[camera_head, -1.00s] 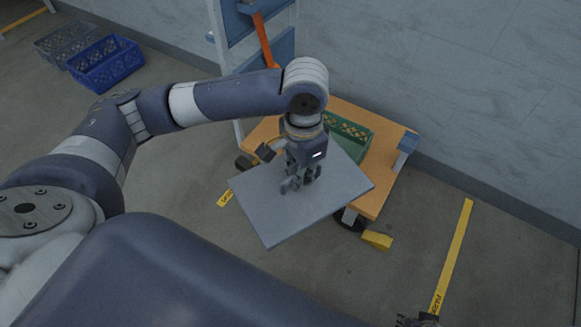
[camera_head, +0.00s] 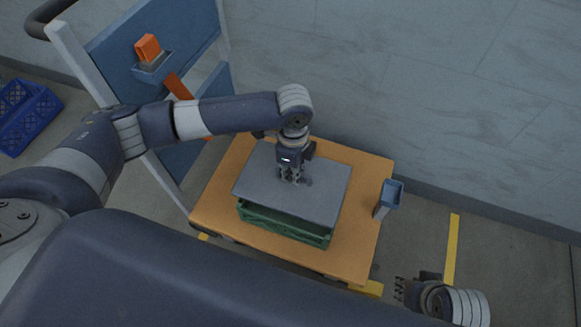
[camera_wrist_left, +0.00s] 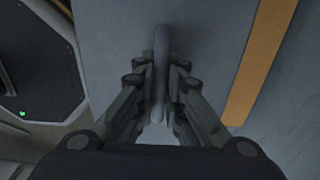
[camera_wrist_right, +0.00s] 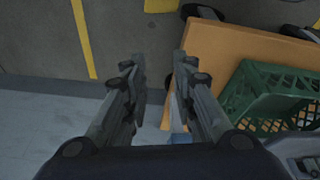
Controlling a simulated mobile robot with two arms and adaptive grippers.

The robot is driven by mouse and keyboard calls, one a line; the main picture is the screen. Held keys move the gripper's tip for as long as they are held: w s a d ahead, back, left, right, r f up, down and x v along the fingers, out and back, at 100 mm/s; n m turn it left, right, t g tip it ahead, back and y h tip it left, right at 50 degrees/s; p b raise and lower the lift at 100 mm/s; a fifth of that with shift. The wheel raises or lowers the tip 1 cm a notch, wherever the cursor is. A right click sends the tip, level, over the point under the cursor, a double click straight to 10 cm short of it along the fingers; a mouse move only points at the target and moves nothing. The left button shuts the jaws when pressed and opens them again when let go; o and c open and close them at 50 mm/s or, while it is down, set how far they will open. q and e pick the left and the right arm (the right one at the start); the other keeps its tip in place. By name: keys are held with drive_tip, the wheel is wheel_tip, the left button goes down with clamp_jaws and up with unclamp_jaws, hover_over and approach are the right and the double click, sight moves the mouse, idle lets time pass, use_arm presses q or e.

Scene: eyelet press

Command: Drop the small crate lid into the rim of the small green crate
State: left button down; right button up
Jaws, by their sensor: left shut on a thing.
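The grey crate lid (camera_head: 320,195) is a flat panel over the small green crate (camera_head: 285,225) on the wooden cart top. The crate's near wall shows below the lid; the lid hides most of its rim, and I cannot tell whether the lid touches it. My left gripper (camera_head: 290,178) is shut on the lid's handle (camera_wrist_left: 161,75), and the lid (camera_wrist_left: 210,40) fills much of the left wrist view. My right gripper (camera_head: 400,290) is empty and open, off the cart's near right side. The right wrist view shows its spread fingers (camera_wrist_right: 157,75) and the crate (camera_wrist_right: 265,95).
The orange-brown cart top (camera_head: 355,245) has bare room around the crate. A small blue-grey holder (camera_head: 390,193) stands at its right edge. The cart's blue back panel (camera_head: 125,45) rises at the left. A blue crate (camera_head: 30,115) lies on the floor far left.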

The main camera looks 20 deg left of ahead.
use_arm(q)
drive_tip(key=shift+f+b, duration=0.6)
drive_tip(key=shift+b, duration=0.1)
drive_tip(key=shift+f+b, duration=0.9)
drive_tip(key=shift+b, duration=0.25)
drive_tip(key=shift+f+b, duration=0.55)
drive_tip(key=shift+b, duration=0.3)
drive_tip(key=shift+f+b, duration=0.45)
drive_tip(key=shift+b, duration=0.1)
drive_tip(key=shift+f+p, duration=0.35)
drive_tip(key=shift+f, duration=0.2)
use_arm(e)
drive_tip(key=w+a+r+t+y, duration=0.2)
drive_tip(key=w+a+r+t, duration=0.2)
drive_tip(key=w+r+t, duration=0.4)
drive_tip(key=shift+w+a+r, duration=0.2)
drive_tip(key=shift+w+r, duration=0.35)
drive_tip(key=shift+w, duration=1.8)
drive_tip(key=shift+s+d+f, duration=0.15)
drive_tip(key=shift+s+f, duration=0.15)
drive_tip(key=shift+f, duration=0.1)
drive_tip(key=shift+s+d+f+g, duration=0.1)
drive_tip(key=shift+s+f+g, duration=0.1)
drive_tip(key=shift+g, duration=0.1)
use_arm(q)
drive_tip(key=shift+p, duration=0.3)
use_arm(e)
drive_tip(key=shift+s+d+f+g, duration=0.2)
drive_tip(key=shift+s+f+g, duration=0.2)
drive_tip(key=shift+s+f, duration=0.15)
